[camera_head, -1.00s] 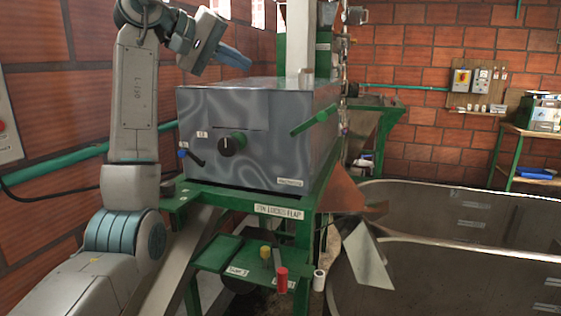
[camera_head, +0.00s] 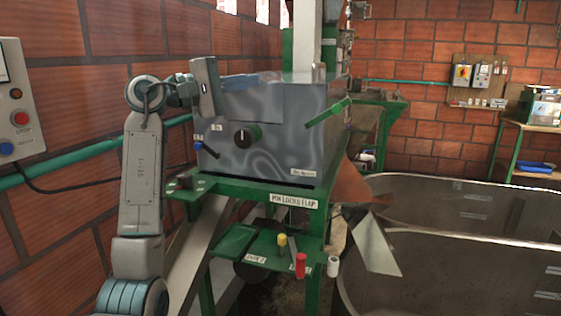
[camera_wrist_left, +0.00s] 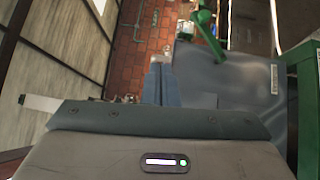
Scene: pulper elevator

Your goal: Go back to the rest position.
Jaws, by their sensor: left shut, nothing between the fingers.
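My left gripper (camera_head: 240,82) is at the top left of the grey metal machine housing (camera_head: 270,145). Its blue fingers point right and are shut with nothing between them. In the left wrist view the two blue fingers (camera_wrist_left: 162,80) lie together, with the grey housing (camera_wrist_left: 225,85) to their right. In the head view the fingers overlap the housing's top edge; I cannot tell whether they touch it. My left arm rises at the left of the housing. My right gripper is in neither view.
The housing has a dark knob (camera_head: 243,138) and a green lever (camera_head: 328,112). A green stand (camera_head: 250,190) holds it, with a red-handled pin (camera_head: 300,264) below. A large metal tank (camera_head: 450,215) stands right. A control box (camera_head: 18,110) is on the left brick wall.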

